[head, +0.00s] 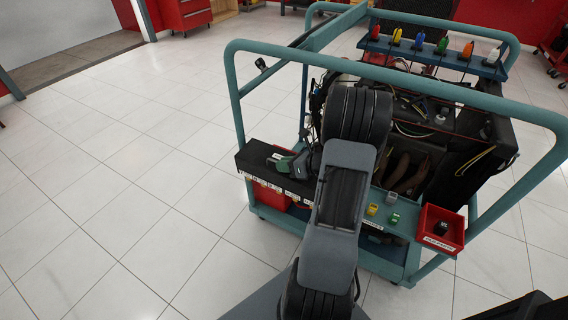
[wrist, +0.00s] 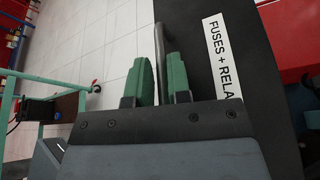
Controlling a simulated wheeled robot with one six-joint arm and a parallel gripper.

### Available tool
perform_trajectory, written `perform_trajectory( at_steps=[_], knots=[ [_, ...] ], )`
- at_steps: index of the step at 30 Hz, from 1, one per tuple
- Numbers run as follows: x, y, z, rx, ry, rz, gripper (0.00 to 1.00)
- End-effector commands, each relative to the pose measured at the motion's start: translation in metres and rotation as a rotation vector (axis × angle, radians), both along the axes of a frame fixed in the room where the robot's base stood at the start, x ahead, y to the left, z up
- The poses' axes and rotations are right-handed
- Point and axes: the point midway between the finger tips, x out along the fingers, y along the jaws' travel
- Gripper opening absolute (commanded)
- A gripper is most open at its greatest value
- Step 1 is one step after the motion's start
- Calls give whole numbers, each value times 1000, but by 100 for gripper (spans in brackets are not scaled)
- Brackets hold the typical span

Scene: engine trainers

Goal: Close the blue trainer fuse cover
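The blue trainer (head: 402,84) is a tube-framed engine stand in the head view. A black fuse box part (head: 255,160) juts from its left front, with small labels along the front edge. In the wrist view, a flat black surface with a white "FUSES + RELA" label (wrist: 222,55) lies right of my gripper. I cannot tell whether this is the cover itself. My gripper (wrist: 160,82) has green fingertips set close together, with a thin dark piece in the narrow gap. I cannot tell if it is gripped. In the head view my gripper (head: 288,165) is beside the black part, partly hidden by my arm.
A red tray (head: 437,229) is at the trainer's right front, with yellow and green blocks (head: 393,218) left of it. The blue frame tubes surround the engine. White tiled floor (head: 120,180) is clear at left.

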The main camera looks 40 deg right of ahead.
Motion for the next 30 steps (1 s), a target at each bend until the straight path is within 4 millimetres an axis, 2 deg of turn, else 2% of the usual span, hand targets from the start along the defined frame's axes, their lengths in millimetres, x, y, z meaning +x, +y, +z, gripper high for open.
perform_trajectory(
  at_steps=[1, 6, 17, 20, 30],
  knots=[
    [-1, 1, -2, 2, 4, 2, 20],
    [0, 1, -1, 0, 1, 4, 36],
    [-5, -4, 4, -2, -2, 0, 36],
    [-16, -11, 11, -2, -3, 0, 36],
    [-72, -45, 36, -3, -2, -2, 36]
  ],
)
